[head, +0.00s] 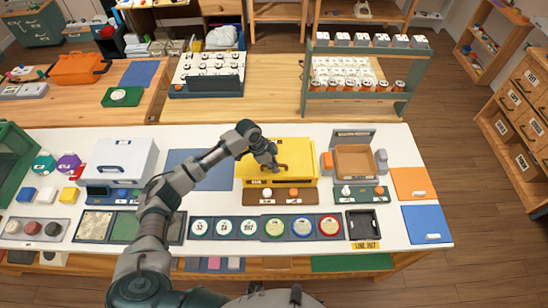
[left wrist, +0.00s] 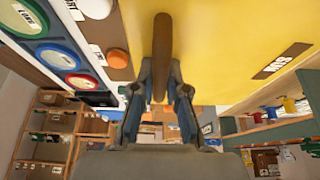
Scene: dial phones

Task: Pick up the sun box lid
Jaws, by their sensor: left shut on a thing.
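The sun box (head: 245,182) is yellow and stands on the white table, right of centre in the head view. Its yellow lid (head: 298,153) also fills the upper right of the left wrist view (left wrist: 225,50). A brown bar handle (left wrist: 162,45) runs between my left gripper's fingers in the wrist view. My left gripper (head: 275,166) is above the lid in the head view and shut on the handle. I cannot tell whether the lid sits fully on the box. My right gripper is not in view.
A brown strip with white and orange knobs (head: 281,195) lies before the box, with round coloured dials (head: 274,228) nearer me. An open brown box (head: 355,161) stands to the right. A blue mat (head: 215,178) lies to the left, and a white case (head: 121,160) stands beyond it.

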